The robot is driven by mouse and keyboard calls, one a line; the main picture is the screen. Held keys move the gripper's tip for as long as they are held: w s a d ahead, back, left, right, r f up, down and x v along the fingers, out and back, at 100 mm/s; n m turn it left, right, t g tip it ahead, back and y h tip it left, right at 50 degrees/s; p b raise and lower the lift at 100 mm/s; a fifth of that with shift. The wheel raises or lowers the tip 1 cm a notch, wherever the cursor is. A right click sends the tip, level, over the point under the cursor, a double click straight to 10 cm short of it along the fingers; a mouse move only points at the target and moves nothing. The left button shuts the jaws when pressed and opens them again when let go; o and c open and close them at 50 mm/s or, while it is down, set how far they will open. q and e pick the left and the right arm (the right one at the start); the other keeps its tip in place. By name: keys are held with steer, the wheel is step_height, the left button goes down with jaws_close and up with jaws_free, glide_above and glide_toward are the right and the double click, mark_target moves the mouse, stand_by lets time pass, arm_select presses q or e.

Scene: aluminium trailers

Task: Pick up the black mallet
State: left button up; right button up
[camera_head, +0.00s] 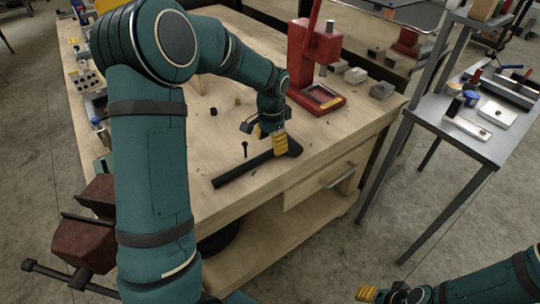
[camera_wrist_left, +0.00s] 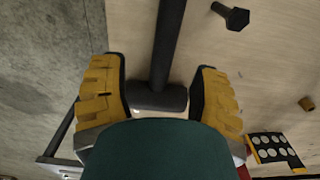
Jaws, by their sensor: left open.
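The black mallet (camera_head: 240,171) lies on the wooden workbench, its handle pointing to the front left and its head under my left gripper (camera_head: 268,142). In the left wrist view the mallet (camera_wrist_left: 168,45) shows its handle running up the picture and its head between the two yellow fingers. My left gripper (camera_wrist_left: 160,98) is open, with a finger on each side of the head and gaps showing. I cannot tell how high the fingertips are above the bench. My right gripper (camera_head: 380,294) is at the bottom right, away from the bench; its opening is unclear.
A dark bolt (camera_head: 245,149) stands beside the mallet handle on the workbench (camera_head: 215,150). A red press (camera_head: 316,65) stands behind the gripper. A dark red vise (camera_head: 85,235) is at the bench's left front. A grey metal table (camera_head: 455,140) stands to the right.

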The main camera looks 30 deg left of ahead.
mark_target(270, 151)
arm_select(q)
steer(key=shift+a+f+b, duration=0.2)
steer(key=shift+f+b, duration=0.55)
steer(key=shift+f, duration=1.95)
steer(key=shift+r, duration=0.1)
jaws_close()
